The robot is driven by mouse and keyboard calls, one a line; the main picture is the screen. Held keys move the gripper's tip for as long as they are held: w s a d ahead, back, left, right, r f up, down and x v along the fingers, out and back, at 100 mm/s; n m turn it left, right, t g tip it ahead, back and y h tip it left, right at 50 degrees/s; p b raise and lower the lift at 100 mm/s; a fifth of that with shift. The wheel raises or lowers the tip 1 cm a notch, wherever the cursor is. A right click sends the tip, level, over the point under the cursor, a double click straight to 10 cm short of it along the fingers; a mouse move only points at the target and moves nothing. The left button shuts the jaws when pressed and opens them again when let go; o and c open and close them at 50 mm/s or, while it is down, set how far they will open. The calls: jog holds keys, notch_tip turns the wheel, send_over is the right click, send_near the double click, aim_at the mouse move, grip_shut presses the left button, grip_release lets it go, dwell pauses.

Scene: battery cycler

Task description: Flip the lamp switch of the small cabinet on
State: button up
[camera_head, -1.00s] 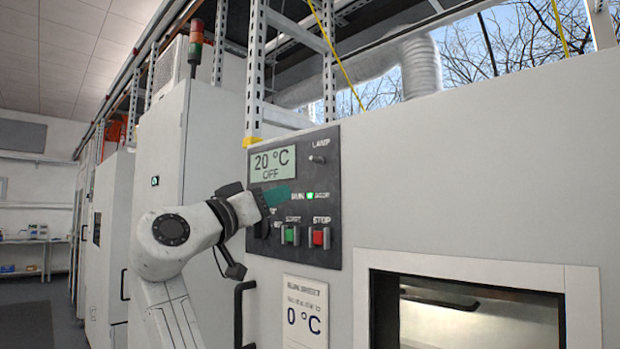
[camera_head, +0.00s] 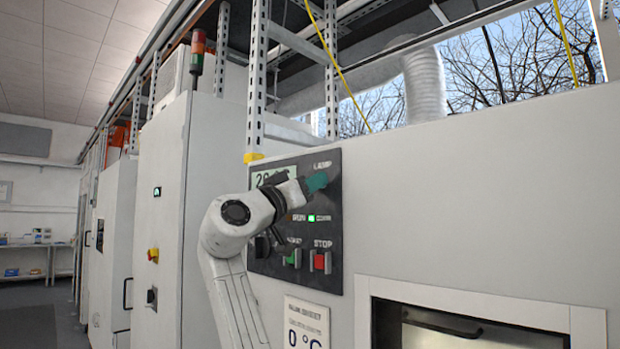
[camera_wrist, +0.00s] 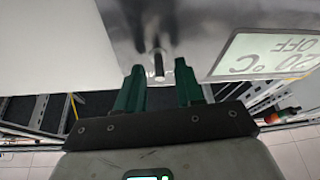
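The small cabinet's dark control panel (camera_head: 331,248) has a LAMP label at its upper right. My gripper (camera_head: 317,181), with green fingers, is at the panel just below that label and hides the lamp switch in the head view. In the wrist view the lamp switch (camera_wrist: 160,62) is a short metal toggle standing out from the panel. The two green fingers are apart, one on each side of the toggle, with a gap to it on both sides. Whether a finger touches it I cannot tell. The display (camera_wrist: 265,55) reads 20 °C OFF.
Below my gripper are a lit green indicator (camera_head: 311,218), a green button (camera_head: 292,258) and a red STOP button (camera_head: 320,261). A cabinet window (camera_head: 585,325) is at lower right. A tall cabinet (camera_head: 205,140) stands at left behind my arm.

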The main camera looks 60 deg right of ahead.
jog(key=shift+d+r, duration=0.1)
jog(key=shift+d, duration=0.05)
grip_shut()
dwell(0.4)
jog(key=shift+r+t+y, duration=0.2)
jog(key=shift+r+y, duration=0.2)
jog(key=shift+y, duration=0.65)
jog(key=shift+r+t+y, duration=0.2)
jog(key=shift+r+y, duration=0.15)
jog(key=shift+y, duration=0.7)
grip_release()
